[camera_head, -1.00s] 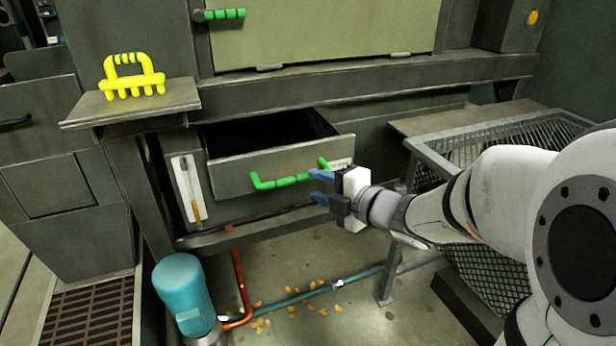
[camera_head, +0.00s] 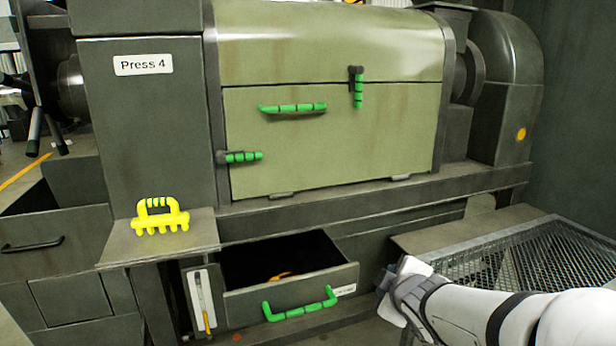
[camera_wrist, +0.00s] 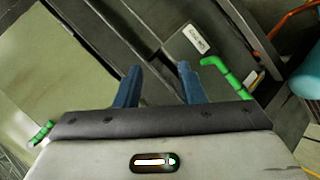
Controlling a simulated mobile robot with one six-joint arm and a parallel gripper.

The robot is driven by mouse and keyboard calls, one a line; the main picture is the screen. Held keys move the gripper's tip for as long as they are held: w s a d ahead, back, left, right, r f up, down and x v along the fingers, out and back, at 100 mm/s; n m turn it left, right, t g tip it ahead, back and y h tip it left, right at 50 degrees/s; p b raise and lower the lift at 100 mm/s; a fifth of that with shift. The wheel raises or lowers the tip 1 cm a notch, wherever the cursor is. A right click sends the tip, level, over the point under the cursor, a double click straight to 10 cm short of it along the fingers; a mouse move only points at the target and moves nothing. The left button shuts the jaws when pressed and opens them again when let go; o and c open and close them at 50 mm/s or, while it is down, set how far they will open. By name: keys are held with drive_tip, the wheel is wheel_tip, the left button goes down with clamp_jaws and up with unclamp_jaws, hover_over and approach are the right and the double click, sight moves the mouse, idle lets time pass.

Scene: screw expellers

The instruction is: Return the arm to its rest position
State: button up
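My arm reaches in from the lower right of the head view. My gripper (camera_head: 384,282) is at the right of the open drawer, apart from its green handle (camera_head: 300,305). In the wrist view, the two blue fingers of my gripper (camera_wrist: 159,75) stand apart with nothing between them. The drawer (camera_head: 335,280) is pulled out under the press, and something orange shows inside. The green drawer handle also shows in the wrist view (camera_wrist: 228,78), to the right of the fingers.
A yellow pronged tool (camera_head: 159,215) stands on a small shelf (camera_head: 115,252) at the left. A mesh-topped frame (camera_head: 500,262) stands at the right, close to my arm. The press door (camera_head: 330,145) above is shut.

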drive_tip(key=s+r+m+g+p, duration=0.4)
drive_tip(key=s+r+m+p, duration=0.2)
drive_tip(key=s, duration=0.3)
drive_tip(key=s+a+r+m+g+p, duration=0.1)
drive_tip(key=s+r+m+g+p, duration=0.4)
drive_tip(key=s+p, duration=0.3)
drive_tip(key=shift+s+r+m+p, duration=0.35)
drive_tip(key=shift+s+r+m, duration=0.2)
drive_tip(key=shift+s+m, duration=0.1)
drive_tip(key=shift+a, duration=0.1)
